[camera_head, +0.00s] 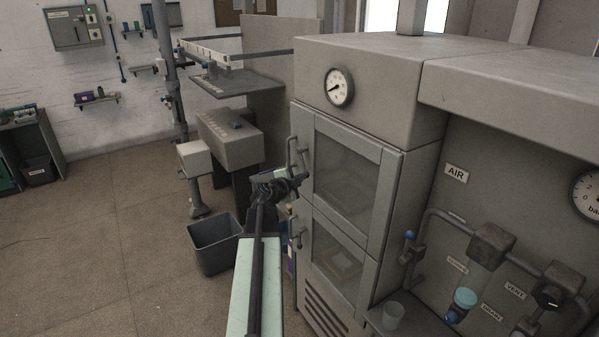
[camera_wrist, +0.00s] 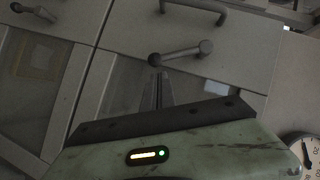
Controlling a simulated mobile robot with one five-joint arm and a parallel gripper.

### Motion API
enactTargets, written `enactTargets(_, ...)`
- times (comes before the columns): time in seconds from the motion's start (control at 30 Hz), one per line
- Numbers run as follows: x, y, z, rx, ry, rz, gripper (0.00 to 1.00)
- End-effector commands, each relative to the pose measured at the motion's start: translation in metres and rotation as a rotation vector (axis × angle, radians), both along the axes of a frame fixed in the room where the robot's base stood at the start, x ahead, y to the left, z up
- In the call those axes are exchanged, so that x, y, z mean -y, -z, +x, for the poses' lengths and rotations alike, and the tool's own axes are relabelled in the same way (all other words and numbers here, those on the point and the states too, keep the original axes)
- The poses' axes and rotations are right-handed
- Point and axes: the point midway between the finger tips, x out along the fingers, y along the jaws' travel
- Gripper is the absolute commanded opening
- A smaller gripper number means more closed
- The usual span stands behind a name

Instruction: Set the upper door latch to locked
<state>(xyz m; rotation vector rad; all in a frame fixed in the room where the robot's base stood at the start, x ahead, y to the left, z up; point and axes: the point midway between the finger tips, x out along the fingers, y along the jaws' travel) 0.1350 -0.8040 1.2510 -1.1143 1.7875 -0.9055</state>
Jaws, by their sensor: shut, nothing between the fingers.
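The upper door (camera_head: 345,178) of the grey cabinet has a glass pane and looks closed. In the wrist view its latch (camera_wrist: 182,53) is a short dark lever with a round knob at each end, lying nearly crosswise, its right end slightly higher. My gripper (camera_wrist: 160,76) is shut and empty, its fingertips just below the lever's left knob; I cannot tell whether they touch. In the head view my gripper (camera_head: 301,178) is at the upper door's left edge and hides the latch there.
A bar handle (camera_wrist: 196,9) sits beyond the latch; it also shows in the head view (camera_head: 291,152). The lower door (camera_head: 338,262) has its own latch (camera_wrist: 33,11). A gauge (camera_head: 339,87) is above. A bin (camera_head: 214,243) stands left of my arm; the floor farther left is clear.

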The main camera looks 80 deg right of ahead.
Motion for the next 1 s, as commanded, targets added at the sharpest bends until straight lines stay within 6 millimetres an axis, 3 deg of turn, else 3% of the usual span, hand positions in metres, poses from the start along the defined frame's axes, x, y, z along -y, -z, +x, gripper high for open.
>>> enactTargets(0.03, -0.019, -0.004, 0.005, 0.000, -0.005, 0.000, 0.00)
enactTargets(0.2, -0.052, -0.009, 0.016, -0.001, -0.009, -0.001, 0.00)
enactTargets(0.4, -0.067, -0.011, 0.023, -0.001, -0.011, -0.002, 0.00)
enactTargets(0.47, -0.068, -0.011, 0.023, -0.001, -0.011, -0.003, 0.00)
enactTargets(0.63, -0.070, -0.009, 0.017, -0.069, 0.001, 0.029, 0.45)
enactTargets(0.67, -0.071, -0.008, 0.011, -0.112, 0.018, 0.047, 0.49)
enactTargets(0.83, -0.045, -0.007, -0.024, -0.456, 0.175, 0.206, 0.49)
enactTargets(1.0, -0.015, -0.001, -0.024, -0.763, 0.338, 0.364, 0.49)
